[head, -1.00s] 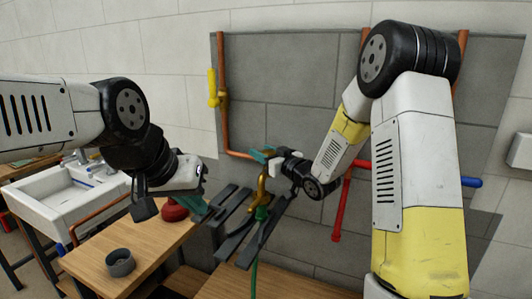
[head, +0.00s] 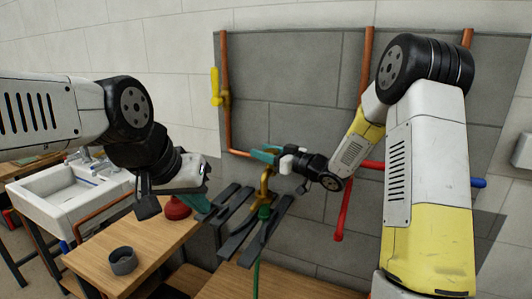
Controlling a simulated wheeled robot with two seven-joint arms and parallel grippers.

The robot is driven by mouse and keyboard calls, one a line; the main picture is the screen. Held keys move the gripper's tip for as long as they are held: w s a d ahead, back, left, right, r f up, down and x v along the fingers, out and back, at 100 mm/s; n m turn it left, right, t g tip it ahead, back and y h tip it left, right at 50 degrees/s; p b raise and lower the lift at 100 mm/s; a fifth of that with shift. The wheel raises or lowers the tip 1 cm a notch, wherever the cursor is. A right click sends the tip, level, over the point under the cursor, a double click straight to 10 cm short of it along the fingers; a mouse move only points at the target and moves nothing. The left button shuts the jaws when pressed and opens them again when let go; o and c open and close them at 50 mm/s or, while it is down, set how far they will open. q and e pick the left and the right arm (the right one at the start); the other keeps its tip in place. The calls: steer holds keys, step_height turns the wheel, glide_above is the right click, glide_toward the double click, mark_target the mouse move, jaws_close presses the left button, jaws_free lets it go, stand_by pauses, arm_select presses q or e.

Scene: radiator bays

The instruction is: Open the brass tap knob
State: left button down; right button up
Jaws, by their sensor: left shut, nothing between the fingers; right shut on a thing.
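The brass tap (head: 266,186) stands in the middle of the head view, in front of the grey wall panel, with a green fitting (head: 264,213) and a green hose below its spout. My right gripper (head: 264,155) is shut at the top of the tap, on what appears to be its knob. The teal fingers and white palm hide most of the knob, so its turn is hard to read.
Dark flat bars (head: 236,212) stick out around the tap. A red-topped object (head: 177,208) and a dark round cup (head: 122,261) stand on the wooden bench (head: 150,240). A white sink (head: 65,195) is at left. Copper pipes (head: 226,100) and a red lever (head: 343,205) are on the wall.

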steer(key=o, duration=1.4)
steer(key=shift+r, duration=0.1)
steer(key=v, duration=0.7)
steer(key=shift+s+d, duration=0.25)
steer(key=shift+d, duration=0.05)
steer(key=shift+s, duration=0.1)
